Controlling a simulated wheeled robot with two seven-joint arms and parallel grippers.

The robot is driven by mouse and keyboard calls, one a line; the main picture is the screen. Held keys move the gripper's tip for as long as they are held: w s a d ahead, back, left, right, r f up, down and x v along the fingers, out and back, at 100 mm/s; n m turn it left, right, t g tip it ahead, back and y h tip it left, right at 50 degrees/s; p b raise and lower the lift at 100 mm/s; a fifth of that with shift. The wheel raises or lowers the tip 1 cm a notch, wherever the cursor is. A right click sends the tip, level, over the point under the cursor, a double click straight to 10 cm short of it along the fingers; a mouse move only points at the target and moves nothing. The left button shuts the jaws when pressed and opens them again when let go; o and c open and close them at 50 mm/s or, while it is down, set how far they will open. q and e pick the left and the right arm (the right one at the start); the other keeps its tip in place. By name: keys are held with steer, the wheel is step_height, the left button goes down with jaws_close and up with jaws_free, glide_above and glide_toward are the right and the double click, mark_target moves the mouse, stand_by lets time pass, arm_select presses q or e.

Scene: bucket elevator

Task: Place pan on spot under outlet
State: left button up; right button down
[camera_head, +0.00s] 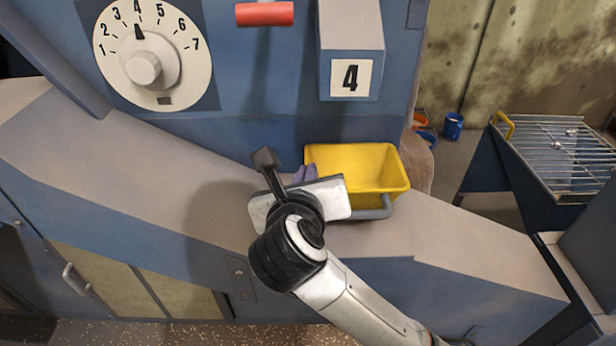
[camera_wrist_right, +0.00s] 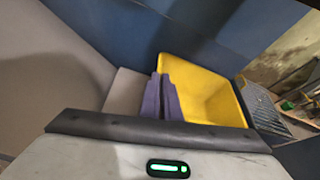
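The pan is a yellow open tray (camera_head: 360,165) with a grey handle (camera_head: 376,211) at its front. It stands on the grey ledge (camera_head: 440,225), below a blue box, the outlet housing (camera_head: 350,28), that has a "4" plate. In the right wrist view the pan (camera_wrist_right: 205,88) fills the middle right, and its inside looks empty. My right gripper (camera_head: 303,174) is at the pan's left side. Its purple fingers (camera_wrist_right: 162,97) are close together, one on each side of the pan's left wall. My own wrist covers the pan's front left. My left gripper is out of view.
A white dial (camera_head: 143,69) with numbers 1 to 7 points near 4. A red handle (camera_head: 265,14) hangs above the ledge. A wire rack (camera_head: 560,150) and a blue cup (camera_head: 453,125) are at the right. The ledge is clear at left and right of the pan.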

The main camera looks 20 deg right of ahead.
steer(key=shift+f, duration=0.2)
steer(key=shift+f, duration=0.2)
steer(key=c, duration=2)
jaws_free()
steer(key=shift+r, duration=0.3)
steer(key=v, duration=0.7)
steer(key=shift+s, duration=0.2)
steer(key=shift+a, duration=0.1)
